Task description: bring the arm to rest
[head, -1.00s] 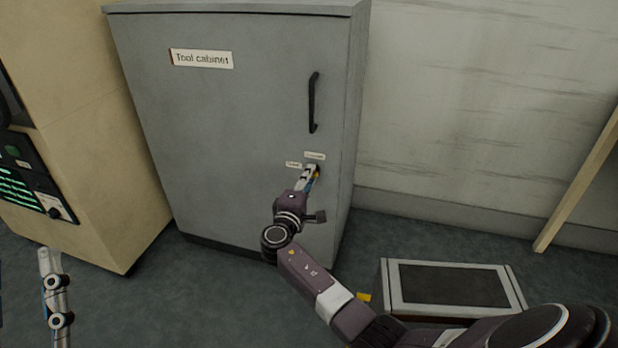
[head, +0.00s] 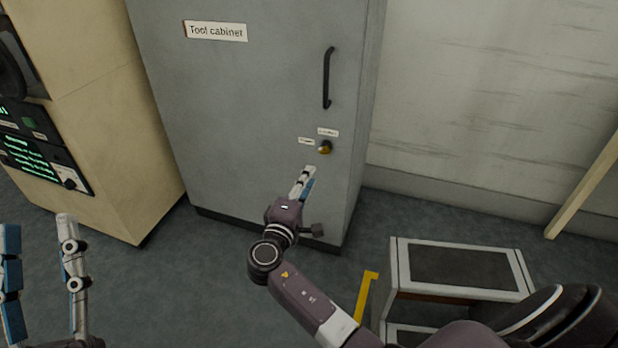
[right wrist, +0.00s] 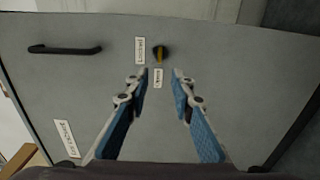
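My right arm reaches from the lower right toward the grey tool cabinet (head: 250,95). My right gripper (head: 307,178) is in front of the cabinet door, below the lock knob (head: 325,147), apart from it and empty. In the right wrist view its two blue-padded fingers (right wrist: 160,80) are spread apart, and the knob (right wrist: 160,53) with its yellow mark shows beyond them. My left gripper (head: 38,225) is at the lower left with its two fingers apart and nothing between them.
The cabinet door is shut, with a black handle (head: 327,78) above the knob. A beige console (head: 105,110) stands at the left. A step stool (head: 460,268) is on the floor at the right, near my right arm.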

